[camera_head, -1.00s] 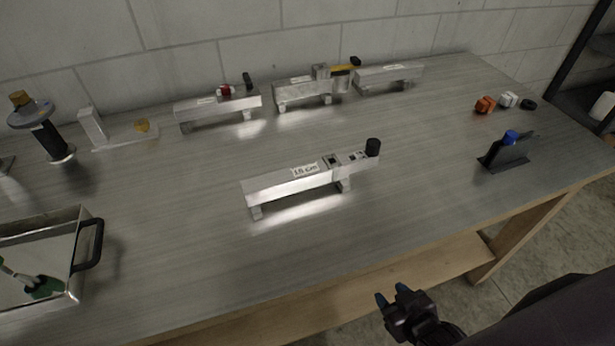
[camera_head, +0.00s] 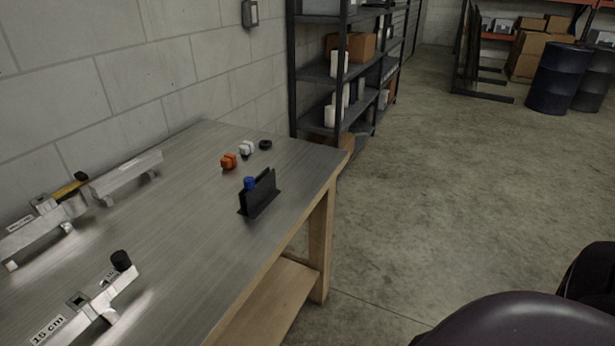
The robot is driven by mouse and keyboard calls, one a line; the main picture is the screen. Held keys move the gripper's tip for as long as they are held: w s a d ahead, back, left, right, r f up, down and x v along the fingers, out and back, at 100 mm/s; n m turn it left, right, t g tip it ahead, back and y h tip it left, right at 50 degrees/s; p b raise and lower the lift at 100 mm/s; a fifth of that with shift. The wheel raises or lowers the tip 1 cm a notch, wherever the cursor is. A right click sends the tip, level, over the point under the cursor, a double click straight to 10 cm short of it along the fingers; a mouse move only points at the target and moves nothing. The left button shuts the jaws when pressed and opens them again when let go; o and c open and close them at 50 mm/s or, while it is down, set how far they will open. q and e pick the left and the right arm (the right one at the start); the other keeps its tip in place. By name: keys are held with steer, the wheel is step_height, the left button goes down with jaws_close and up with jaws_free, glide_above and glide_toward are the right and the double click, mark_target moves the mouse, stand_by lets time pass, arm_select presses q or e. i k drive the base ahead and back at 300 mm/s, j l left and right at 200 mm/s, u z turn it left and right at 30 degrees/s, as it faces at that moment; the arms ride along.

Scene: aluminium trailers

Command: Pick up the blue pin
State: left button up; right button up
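The blue pin (camera_head: 249,183) shows as a small blue top at the left end of a black holder (camera_head: 261,197). The holder stands upright near the right end of the metal table. The lower part of the pin is hidden by the holder. Neither of my grippers is in view. Only dark rounded parts of my own body show at the bottom right.
Orange (camera_head: 229,161) and white (camera_head: 246,148) small blocks and a black ring (camera_head: 265,145) lie behind the holder. Aluminium trailers (camera_head: 125,176) stand at the left. A dark shelf rack (camera_head: 330,75) stands beyond the table. The floor (camera_head: 420,190) to the right is clear.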

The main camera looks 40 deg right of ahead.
mark_target(249, 182)
steer(key=l+z, duration=0.1)
steer(key=z, duration=0.3)
steer(key=l+z, duration=0.15)
steer(key=z, duration=0.2)
steer(key=u, duration=1.25)
steer(key=i+l+u, duration=0.25)
steer(key=k+l+u, duration=0.1)
steer(key=l, duration=0.3)
steer(key=k, duration=0.1)
